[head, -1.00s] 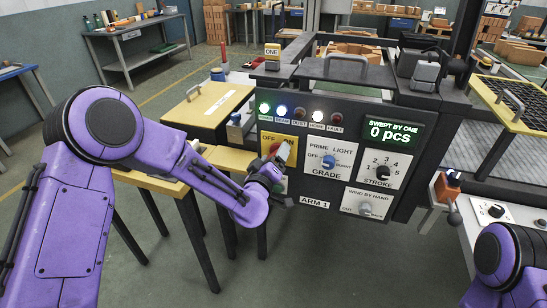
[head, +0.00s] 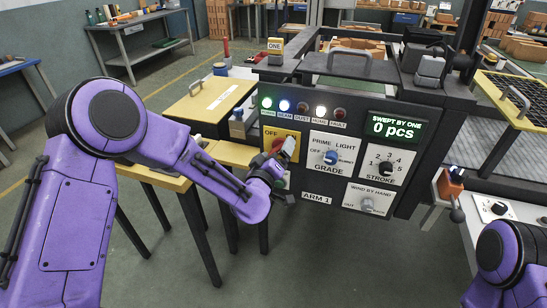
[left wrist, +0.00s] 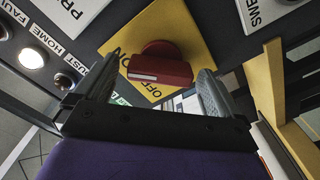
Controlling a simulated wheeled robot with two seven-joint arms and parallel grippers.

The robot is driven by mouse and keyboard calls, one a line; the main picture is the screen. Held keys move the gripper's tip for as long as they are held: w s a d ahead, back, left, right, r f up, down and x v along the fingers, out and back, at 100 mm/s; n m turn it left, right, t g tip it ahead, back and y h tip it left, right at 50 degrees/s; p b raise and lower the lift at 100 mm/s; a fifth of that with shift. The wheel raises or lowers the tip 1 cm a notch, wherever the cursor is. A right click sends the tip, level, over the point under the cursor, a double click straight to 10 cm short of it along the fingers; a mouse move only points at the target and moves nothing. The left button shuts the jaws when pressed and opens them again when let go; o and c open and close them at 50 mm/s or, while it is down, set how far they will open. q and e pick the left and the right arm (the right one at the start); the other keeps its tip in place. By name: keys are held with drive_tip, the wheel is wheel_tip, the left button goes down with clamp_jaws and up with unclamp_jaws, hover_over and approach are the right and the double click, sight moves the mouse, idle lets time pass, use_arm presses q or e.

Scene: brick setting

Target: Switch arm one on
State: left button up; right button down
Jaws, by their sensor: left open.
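The ARM 1 panel (head: 335,175) stands in the middle of the head view, dark, with several lamps on top. On its left is a yellow plate (head: 292,136) marked OFF, with a red switch handle mostly hidden by my left gripper (head: 284,150). In the left wrist view the red handle (left wrist: 160,70) stands out from the yellow plate (left wrist: 190,30), between the two open fingers of the left gripper (left wrist: 150,88). I cannot tell whether the fingers touch it. OFF shows beside the handle; other lettering is partly hidden. My right gripper is out of view.
Right of the yellow plate are the GRADE knob (head: 330,157), the STROKE knob (head: 385,168) and the wind-by-hand knob (head: 367,204). The display (head: 391,128) reads 0 pcs.

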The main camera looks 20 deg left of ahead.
use_arm(q)
drive_tip(key=s+b, duration=0.2)
drive_tip(key=s, duration=0.8)
drive_tip(key=shift+a, duration=0.15)
drive_tip(key=shift+f, duration=0.1)
drive_tip(key=s+a+f+g+y, duration=0.1)
drive_tip(key=s+a+f+g, duration=0.15)
drive_tip(key=f, duration=0.35)
drive_tip(key=s+a+f+g, duration=0.2)
drive_tip(key=s+f, duration=0.2)
drive_tip(key=f, duration=0.3)
drive_tip(key=s+a+f+g+y, duration=0.1)
drive_tip(key=s+a+f+g, duration=0.15)
drive_tip(key=f, duration=0.35)
drive_tip(key=s+a+f+m+g+y, duration=0.1)
drive_tip(key=s+a+f+g, duration=0.2)
drive_tip(key=s+f, duration=0.4)
drive_tip(key=s+a+f+g, duration=0.2)
drive_tip(key=s+f+g, duration=0.2)
drive_tip(key=s, duration=1.2)
wheel_tip(320, 180, down, 4)
drive_tip(key=shift+a+r+m+g+y, duration=0.15)
drive_tip(key=shift+a+m+g+y, duration=0.25)
drive_tip(key=shift+w, duration=0.1)
